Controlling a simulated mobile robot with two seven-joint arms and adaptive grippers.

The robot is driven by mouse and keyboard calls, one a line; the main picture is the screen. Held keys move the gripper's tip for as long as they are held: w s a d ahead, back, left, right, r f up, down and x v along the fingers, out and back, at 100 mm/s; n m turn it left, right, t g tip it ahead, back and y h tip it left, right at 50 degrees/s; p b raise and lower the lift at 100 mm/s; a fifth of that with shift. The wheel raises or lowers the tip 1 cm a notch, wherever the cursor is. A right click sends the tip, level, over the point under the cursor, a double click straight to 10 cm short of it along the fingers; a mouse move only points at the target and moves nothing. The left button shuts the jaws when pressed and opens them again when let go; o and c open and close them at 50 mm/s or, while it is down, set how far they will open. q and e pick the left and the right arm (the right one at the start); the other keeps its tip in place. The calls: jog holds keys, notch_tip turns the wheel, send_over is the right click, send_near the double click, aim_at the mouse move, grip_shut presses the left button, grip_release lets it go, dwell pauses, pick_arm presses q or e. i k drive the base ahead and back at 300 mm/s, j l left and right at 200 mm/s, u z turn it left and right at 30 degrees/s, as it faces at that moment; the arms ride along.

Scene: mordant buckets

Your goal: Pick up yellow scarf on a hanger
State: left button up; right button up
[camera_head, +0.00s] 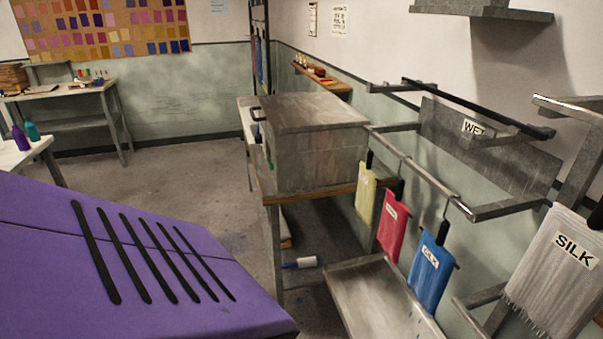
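The yellow scarf (366,196) hangs from a black hanger on a grey metal wall rack (416,172), at the left end of a row of scarves. It is pale yellow, with a small label near its top. A red scarf (392,226) hangs close to its right, and a blue scarf (430,272) hangs farther right and nearer. Neither of my grippers shows in the head view.
A grey metal box (314,145) on a wooden-edged bench stands just left of the yellow scarf. A metal tray (375,295) lies below the scarves. A grey scarf labelled SILK (556,275) hangs at the right. Open floor (190,180) lies left of the bench.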

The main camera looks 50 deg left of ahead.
aim_at(367, 180)
jog(key=u, duration=1.3)
jog(key=z, duration=1)
jog(key=l+z, duration=0.1)
jog(key=z, duration=0.4)
jog(key=k+l+z, duration=0.1)
jog(key=z, duration=1.4)
jog(key=l+z, duration=0.1)
jog(key=z, duration=0.9)
jog(key=u, duration=2.7)
jog(key=i+j+u, duration=0.6)
jog(key=k+j, duration=0.05)
jog(key=j, duration=0.1)
